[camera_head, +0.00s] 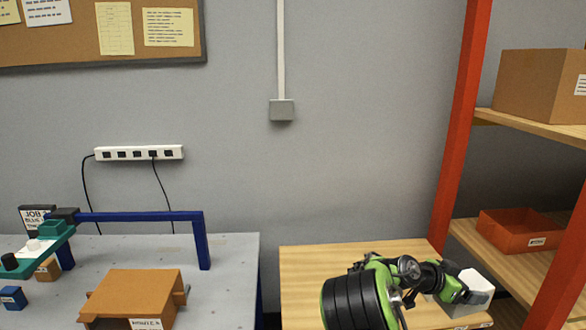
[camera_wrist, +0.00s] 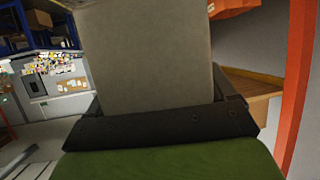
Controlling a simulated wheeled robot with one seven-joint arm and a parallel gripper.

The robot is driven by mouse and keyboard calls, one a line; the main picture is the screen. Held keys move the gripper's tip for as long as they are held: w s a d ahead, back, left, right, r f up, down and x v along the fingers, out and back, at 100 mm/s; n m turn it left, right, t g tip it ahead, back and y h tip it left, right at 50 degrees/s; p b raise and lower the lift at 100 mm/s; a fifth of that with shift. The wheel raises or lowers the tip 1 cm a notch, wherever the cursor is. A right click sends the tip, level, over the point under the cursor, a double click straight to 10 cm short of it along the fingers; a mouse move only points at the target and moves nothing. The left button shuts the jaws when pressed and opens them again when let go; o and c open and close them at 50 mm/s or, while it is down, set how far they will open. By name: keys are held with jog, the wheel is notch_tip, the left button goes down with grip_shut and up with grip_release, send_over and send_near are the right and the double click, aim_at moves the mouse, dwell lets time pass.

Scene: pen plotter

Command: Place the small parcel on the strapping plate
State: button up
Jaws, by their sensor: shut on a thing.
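A small pale grey-white box (camera_head: 478,284), which looks like the small parcel, is in my gripper (camera_head: 462,284) at the right, in front of the rack and over the right end of the wooden table. My gripper is shut on it. In the wrist view the parcel (camera_wrist: 150,55) fills the upper middle as a plain grey-beige face, above the dark gripper (camera_wrist: 160,125). Its far side is hidden. I cannot identify the strapping plate for sure in either view.
The wooden table (camera_head: 310,265) is bare at its left. A grey bench (camera_head: 235,270) at left holds a blue frame (camera_head: 150,215), a brown box (camera_head: 135,292) and a small blue box (camera_head: 13,297). An orange-posted rack (camera_head: 462,130) at right holds a carton (camera_head: 535,85) and orange bin (camera_head: 520,230).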

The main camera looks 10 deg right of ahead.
jog(key=w+a+f+n+t+y, duration=0.2)
jog(key=w+a+f+n+t, duration=0.25)
jog(key=f, duration=0.25)
jog(key=w+a+f+n+t+y, duration=0.25)
jog(key=a+f+n+t, duration=0.2)
jog(key=f, duration=0.25)
jog(key=w+a+f+n+t+y, duration=0.25)
jog(key=a+f+n+y, duration=0.35)
jog(key=a, duration=0.6)
jog(key=s+a+f+n+t+y+b, duration=0.1)
jog(key=s+a, duration=0.3)
jog(key=a, duration=0.3)
jog(key=s+a+f+n+y+b, duration=0.1)
jog(key=s+a+f+y, duration=0.1)
jog(key=s+a, duration=0.3)
jog(key=shift+s+a+n+t+b, duration=0.25)
jog(key=shift+a+n+t+b, duration=0.1)
jog(key=shift+a, duration=0.7)
jog(key=shift+f, duration=0.15)
